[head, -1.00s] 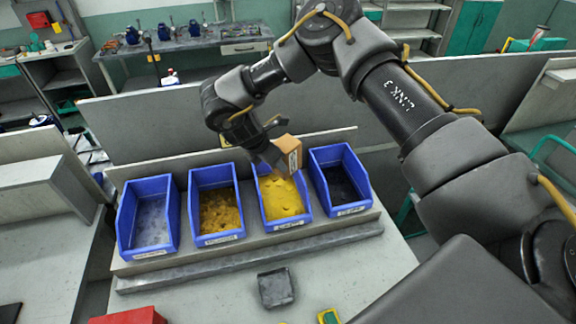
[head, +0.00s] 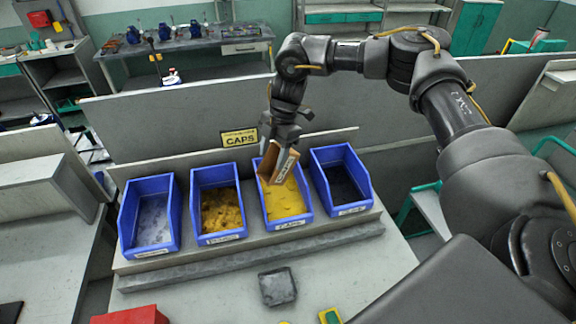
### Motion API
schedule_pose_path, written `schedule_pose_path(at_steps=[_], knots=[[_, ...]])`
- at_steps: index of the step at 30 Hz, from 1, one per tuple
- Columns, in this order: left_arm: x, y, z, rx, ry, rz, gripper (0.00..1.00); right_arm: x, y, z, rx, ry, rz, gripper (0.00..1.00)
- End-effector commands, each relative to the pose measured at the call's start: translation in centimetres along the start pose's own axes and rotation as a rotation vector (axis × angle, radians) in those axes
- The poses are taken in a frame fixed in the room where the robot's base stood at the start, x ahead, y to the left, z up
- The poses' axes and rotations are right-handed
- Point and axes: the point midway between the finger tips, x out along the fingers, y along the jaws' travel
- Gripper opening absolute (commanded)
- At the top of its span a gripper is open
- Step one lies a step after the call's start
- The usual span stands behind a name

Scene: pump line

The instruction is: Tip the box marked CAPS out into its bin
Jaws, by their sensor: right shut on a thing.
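The cardboard box (head: 283,165) with a white label is held tilted over the third blue bin from the left. Its label is too small to read surely. My right gripper (head: 279,148) is shut on the box at its upper side. The third bin (head: 291,222) holds yellow material, and its front label seems to read CAPS. A yellow sign (head: 239,138) reading CAPS stands behind the bins, a little left of the box. Whether anything is left inside the box is hidden. My left gripper is not in view.
The leftmost bin (head: 152,251) holds pale grey pieces, the second bin (head: 221,238) yellow-brown pieces, the rightmost bin (head: 354,210) dark ones. A dark square pad (head: 277,287) lies on the table in front. A red object (head: 130,316) sits at the front left edge.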

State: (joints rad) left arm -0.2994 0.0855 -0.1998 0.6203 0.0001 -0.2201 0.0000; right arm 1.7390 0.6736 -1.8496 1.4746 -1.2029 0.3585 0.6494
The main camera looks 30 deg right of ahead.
Motion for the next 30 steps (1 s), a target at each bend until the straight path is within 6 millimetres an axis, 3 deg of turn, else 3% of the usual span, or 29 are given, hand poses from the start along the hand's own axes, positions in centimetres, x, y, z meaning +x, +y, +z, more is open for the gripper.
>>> schedule_pose_path(at_steps=[7,15,22,30], knots=[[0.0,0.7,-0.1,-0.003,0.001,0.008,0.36,-0.2,0.0,0.0,0.008,0.104,-0.004,0.25],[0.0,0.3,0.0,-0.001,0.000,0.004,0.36,-1.1,0.1,-0.3,0.023,0.438,-0.010,0.25],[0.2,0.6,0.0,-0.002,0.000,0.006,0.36,-1.2,0.1,-0.4,0.025,0.507,-0.013,0.25],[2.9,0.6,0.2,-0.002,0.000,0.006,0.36,-1.6,0.1,-0.5,0.040,0.824,-0.018,0.25]])
